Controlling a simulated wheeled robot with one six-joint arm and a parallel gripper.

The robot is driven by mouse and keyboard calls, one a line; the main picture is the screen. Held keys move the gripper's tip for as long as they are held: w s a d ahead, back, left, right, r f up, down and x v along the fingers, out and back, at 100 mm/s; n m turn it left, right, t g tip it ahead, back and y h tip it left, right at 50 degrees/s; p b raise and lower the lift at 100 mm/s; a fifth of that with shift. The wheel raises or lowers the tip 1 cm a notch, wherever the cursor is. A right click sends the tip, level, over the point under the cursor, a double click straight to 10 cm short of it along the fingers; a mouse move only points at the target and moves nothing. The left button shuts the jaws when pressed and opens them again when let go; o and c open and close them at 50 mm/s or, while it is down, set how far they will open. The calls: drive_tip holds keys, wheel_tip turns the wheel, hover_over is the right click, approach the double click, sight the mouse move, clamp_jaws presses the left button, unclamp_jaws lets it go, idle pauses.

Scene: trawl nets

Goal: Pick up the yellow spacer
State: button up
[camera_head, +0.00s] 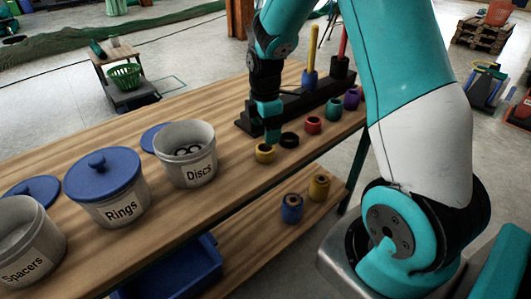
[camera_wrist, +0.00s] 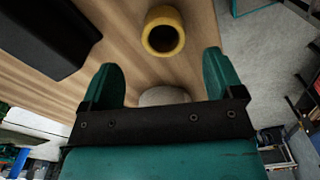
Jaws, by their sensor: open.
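The yellow spacer (camera_head: 265,156) is a short hollow ring standing near the front edge of the wooden table, at the near end of a row of coloured ones. In the wrist view the yellow spacer (camera_wrist: 163,13) shows from above, beyond the fingertips and centred roughly between them. My gripper (camera_head: 271,137) points down just above and behind it in the head view. In the wrist view the fingers of my gripper (camera_wrist: 160,72) are spread apart with nothing between them. I cannot tell the exact height gap.
A black peg base (camera_head: 290,107) stands behind. Tubs marked Discs (camera_head: 186,170), Rings (camera_head: 108,209) and Spacers (camera_head: 29,270) stand left. A lower shelf (camera_head: 262,245) holds blue and yellow pieces.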

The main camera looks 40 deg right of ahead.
sight(266, 150)
drive_tip(key=f, duration=0.7)
drive_tip(key=shift+s+f, duration=0.25)
drive_tip(key=shift+f, duration=0.1)
drive_tip(key=shift+c, duration=0.4)
drive_tip(key=c, duration=0.9)
